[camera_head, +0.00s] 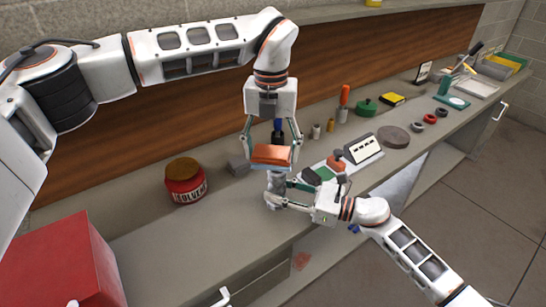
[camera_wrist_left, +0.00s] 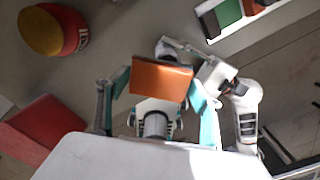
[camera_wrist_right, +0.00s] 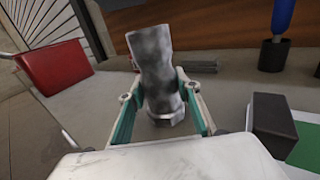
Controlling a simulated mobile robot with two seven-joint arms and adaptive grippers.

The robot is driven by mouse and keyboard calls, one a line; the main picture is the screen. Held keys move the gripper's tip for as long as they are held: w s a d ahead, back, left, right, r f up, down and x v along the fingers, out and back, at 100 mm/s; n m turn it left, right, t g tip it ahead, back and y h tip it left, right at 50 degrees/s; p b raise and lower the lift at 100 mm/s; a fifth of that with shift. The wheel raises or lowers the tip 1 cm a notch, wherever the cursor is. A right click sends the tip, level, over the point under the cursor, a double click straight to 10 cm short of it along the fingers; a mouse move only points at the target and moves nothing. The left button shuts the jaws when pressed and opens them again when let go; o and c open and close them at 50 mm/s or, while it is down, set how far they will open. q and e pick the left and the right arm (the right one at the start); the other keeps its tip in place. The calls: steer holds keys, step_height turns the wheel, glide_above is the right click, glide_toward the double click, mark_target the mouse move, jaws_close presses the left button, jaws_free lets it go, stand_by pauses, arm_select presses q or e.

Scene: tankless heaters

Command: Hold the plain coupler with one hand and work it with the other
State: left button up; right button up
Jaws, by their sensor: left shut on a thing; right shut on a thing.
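The plain coupler appears to be the mottled grey metal piece (camera_wrist_right: 156,72) standing nearly upright in the right wrist view, slightly tilted, with a wider foot. My right gripper (camera_wrist_right: 160,98) is shut on it low down. In the head view the coupler (camera_head: 276,181) shows only partly, between my two grippers. My left gripper (camera_head: 271,150) is higher, pointing down, and is shut on an orange-brown block (camera_head: 271,156). The block also shows between the left fingers in the left wrist view (camera_wrist_left: 160,78). It is just above the coupler in the head view; whether they touch is unclear.
A red solvent jar (camera_head: 185,184) stands left on the grey counter, and a grey block (camera_head: 238,165) behind my grippers. A red bin (camera_head: 62,265) is at lower left. A white tray (camera_head: 362,149) and several small items lie right.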

arm_select(q)
steer(key=shift+r, duration=2.45)
